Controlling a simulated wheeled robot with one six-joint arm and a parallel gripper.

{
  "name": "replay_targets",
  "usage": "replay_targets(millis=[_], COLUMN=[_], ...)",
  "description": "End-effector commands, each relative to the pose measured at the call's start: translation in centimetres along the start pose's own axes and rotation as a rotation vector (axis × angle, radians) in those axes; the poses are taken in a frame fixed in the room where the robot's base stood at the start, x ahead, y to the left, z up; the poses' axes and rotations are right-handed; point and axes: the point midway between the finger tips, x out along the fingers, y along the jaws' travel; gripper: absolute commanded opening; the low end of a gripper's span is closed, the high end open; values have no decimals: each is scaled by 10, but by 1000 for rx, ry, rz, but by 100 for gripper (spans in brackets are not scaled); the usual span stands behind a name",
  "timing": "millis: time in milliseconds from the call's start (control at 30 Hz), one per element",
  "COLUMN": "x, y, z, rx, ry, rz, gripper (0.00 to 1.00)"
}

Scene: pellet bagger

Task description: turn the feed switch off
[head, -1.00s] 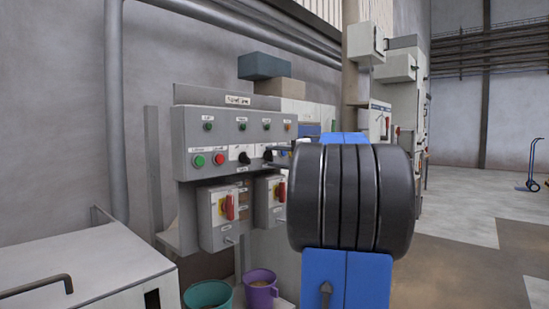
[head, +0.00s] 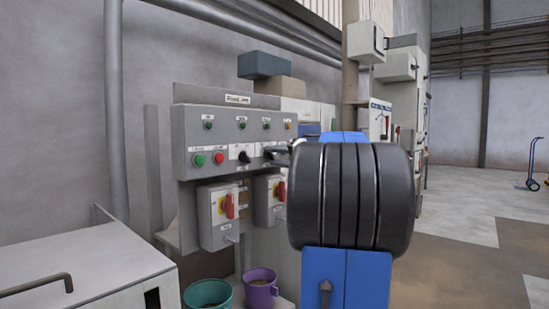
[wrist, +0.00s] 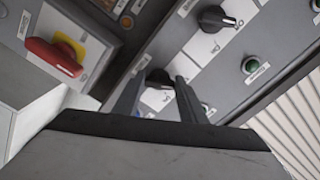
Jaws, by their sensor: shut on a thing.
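My gripper (wrist: 158,96) is shut on a black rotary switch (wrist: 157,92) on the grey control panel (head: 185,125). The two dark fingers stand on either side of its knob in the wrist view. The switch's label is too small to read, so I cannot confirm that it is the feed switch. In the head view my gripper (head: 278,154) reaches the panel's lower right, and my arm hides part of it. A second black rotary switch (head: 244,157) sits to the left there; it also shows in the wrist view (wrist: 214,18), its pointer turned to the right.
Green (head: 198,160) and red (head: 219,159) buttons sit left of the switches, with small lamps above. Red-handled isolators (head: 229,206) hang below the panel. A teal bucket (head: 207,294) and a purple bucket (head: 261,290) stand beneath. A white cabinet (head: 85,265) is at left.

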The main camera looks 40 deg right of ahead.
Motion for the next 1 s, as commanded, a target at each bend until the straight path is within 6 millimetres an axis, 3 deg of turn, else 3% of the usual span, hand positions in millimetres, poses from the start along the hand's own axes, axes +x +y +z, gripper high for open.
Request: replay_targets(millis=[200, 233, 300, 667, 1000], x=[0, 0, 0, -4, -52], y=[2, 2, 2, 1, 1], z=[1, 1, 1, 0, -1], rx=[1, 1, 1, 1, 1], ry=[-3, -3, -2, 0, 3], rz=[3, 3, 3, 1, 3], gripper=[15, 45, 56, 56, 56])
